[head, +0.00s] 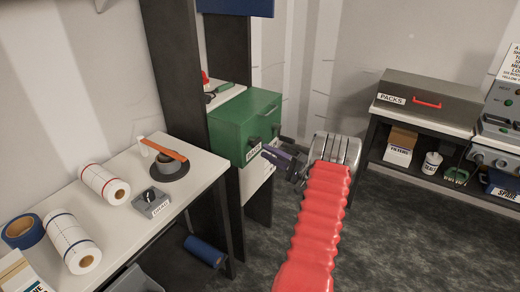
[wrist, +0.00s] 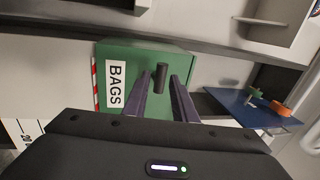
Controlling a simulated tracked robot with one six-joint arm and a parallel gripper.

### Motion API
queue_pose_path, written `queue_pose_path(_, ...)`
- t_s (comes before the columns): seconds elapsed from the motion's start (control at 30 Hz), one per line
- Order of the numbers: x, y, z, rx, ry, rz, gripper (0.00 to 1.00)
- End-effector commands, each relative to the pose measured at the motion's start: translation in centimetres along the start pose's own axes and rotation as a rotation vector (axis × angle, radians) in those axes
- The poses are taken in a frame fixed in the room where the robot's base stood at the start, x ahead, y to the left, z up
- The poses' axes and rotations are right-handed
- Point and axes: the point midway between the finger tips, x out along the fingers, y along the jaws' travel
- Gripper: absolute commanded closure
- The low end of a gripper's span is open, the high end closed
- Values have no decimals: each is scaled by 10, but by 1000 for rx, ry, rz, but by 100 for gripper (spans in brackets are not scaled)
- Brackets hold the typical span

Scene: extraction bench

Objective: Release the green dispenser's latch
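The green dispenser (head: 245,122) is a box on a stand near the middle of the head view, with dark knobs on its front and a white label. In the wrist view the green dispenser (wrist: 145,55) fills the upper middle, its label reading BAGS. A dark cylindrical latch knob (wrist: 162,76) stands out from its face. My gripper (wrist: 162,84) has its two purple fingers apart, one to each side of the knob in the picture, with no visible contact. Depth to the knob cannot be told. In the head view my gripper (head: 273,154) is just in front of the dispenser's lower right.
A white bench (head: 120,215) at left holds paper rolls (head: 104,184), a tape roll and a small labelled box. A PACKS case (head: 430,97) sits on a counter at right. A blue panel (wrist: 245,108) with green and orange items shows right in the wrist view. Floor between is clear.

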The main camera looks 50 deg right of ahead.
Motion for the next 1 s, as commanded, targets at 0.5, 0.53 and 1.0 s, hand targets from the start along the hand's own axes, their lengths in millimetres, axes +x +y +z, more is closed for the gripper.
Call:
queue_pose_path(0.5, -65, 2, 1, 1, 0, 1, 75)
queue_pose_path(0.53, -66, 2, 1, 1, 0, 1, 75)
queue_pose_path(1.0, -66, 1, 1, 1, -1, 1, 75)
